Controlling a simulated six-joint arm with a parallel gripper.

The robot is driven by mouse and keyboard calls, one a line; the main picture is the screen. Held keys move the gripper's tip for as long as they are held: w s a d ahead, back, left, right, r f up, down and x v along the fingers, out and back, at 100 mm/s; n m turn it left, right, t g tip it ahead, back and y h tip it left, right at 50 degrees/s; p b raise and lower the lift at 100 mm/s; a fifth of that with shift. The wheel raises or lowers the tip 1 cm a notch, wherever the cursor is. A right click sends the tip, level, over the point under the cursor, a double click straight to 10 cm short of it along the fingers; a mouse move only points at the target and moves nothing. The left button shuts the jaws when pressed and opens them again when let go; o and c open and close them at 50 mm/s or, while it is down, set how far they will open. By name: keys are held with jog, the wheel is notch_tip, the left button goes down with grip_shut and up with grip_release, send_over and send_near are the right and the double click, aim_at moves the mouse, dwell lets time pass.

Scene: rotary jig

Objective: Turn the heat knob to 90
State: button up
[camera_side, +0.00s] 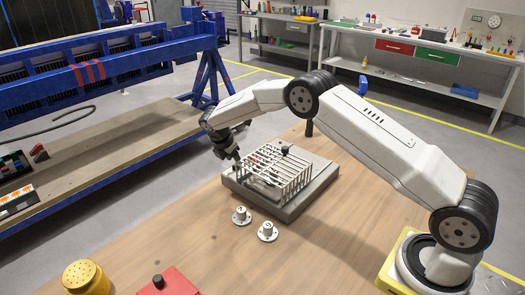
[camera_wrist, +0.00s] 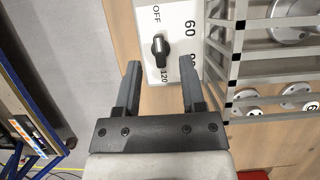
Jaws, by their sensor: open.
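The heat knob (camera_wrist: 160,47) is a small black bar-shaped knob on a white dial plate (camera_wrist: 152,80). In the side view my gripper (camera_side: 236,154) hangs at the jig's back-left edge and the knob is hidden.
A wire rack (camera_side: 285,172) stands on the grey jig base (camera_side: 292,208), close to the right of my gripper in the wrist view. Two small flanged metal parts (camera_side: 241,215) stand on the wooden table. A red box (camera_side: 168,283) and yellow perforated cylinder (camera_side: 86,279) are at the front.

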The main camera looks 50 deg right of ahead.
jog(key=shift+x, duration=1.35)
grip_shut()
